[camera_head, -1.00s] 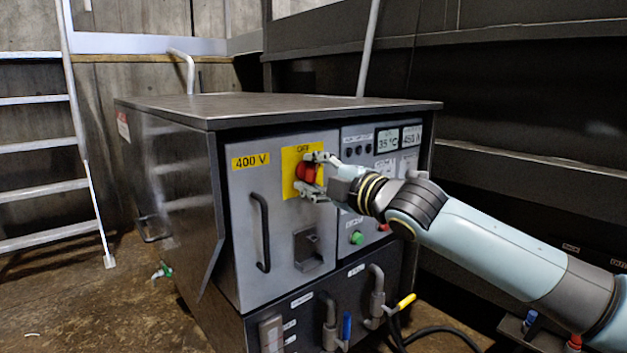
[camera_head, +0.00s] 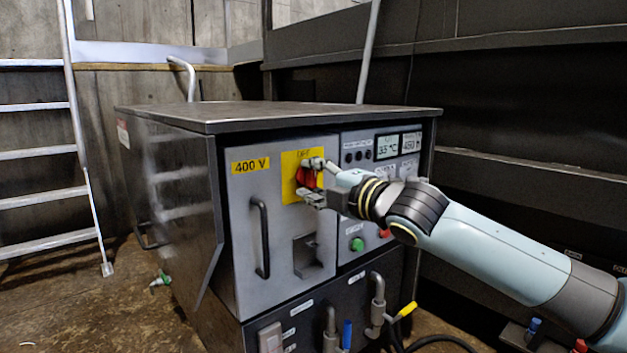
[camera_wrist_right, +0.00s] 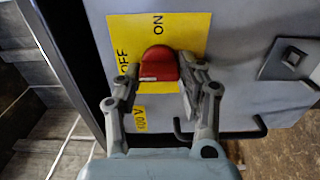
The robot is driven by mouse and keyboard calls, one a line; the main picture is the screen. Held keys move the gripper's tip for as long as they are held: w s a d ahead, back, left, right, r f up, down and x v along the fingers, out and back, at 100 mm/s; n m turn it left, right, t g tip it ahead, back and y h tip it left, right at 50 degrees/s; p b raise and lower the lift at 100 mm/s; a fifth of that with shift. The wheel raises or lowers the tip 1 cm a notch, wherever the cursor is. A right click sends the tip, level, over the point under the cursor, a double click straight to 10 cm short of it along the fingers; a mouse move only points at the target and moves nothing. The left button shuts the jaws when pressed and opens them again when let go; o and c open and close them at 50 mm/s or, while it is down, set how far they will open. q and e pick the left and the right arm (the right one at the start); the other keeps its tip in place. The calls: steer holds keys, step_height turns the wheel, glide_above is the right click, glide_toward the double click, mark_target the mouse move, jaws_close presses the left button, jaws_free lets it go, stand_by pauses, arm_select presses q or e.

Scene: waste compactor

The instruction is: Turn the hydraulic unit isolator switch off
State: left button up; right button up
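The isolator switch is a red rotary handle (camera_head: 306,177) on a yellow plate (camera_head: 290,192), on the grey cabinet door beside the 400 V label. My right gripper (camera_head: 317,181) is at the handle, with a finger above and a finger below it. In the right wrist view, the red handle (camera_wrist_right: 158,66) sits between the two fingertips (camera_wrist_right: 160,74), which close on its sides. That view shows ON above the handle and OFF to its left, seen turned. The handle's exact angle is partly hidden by the fingers. My left gripper is not in view.
The cabinet's right panel has displays (camera_head: 398,145) and a green button (camera_head: 357,244). A door handle (camera_head: 261,238) stands out left of the switch. Pipes with a blue lever (camera_head: 347,333) and yellow lever (camera_head: 407,309) are below. A ladder (camera_head: 45,150) stands at left.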

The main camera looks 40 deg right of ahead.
steer(key=o, duration=0.4)
steer(key=shift+f, duration=0.1)
steer(key=s, duration=1.2)
steer(key=shift+d, duration=0.45)
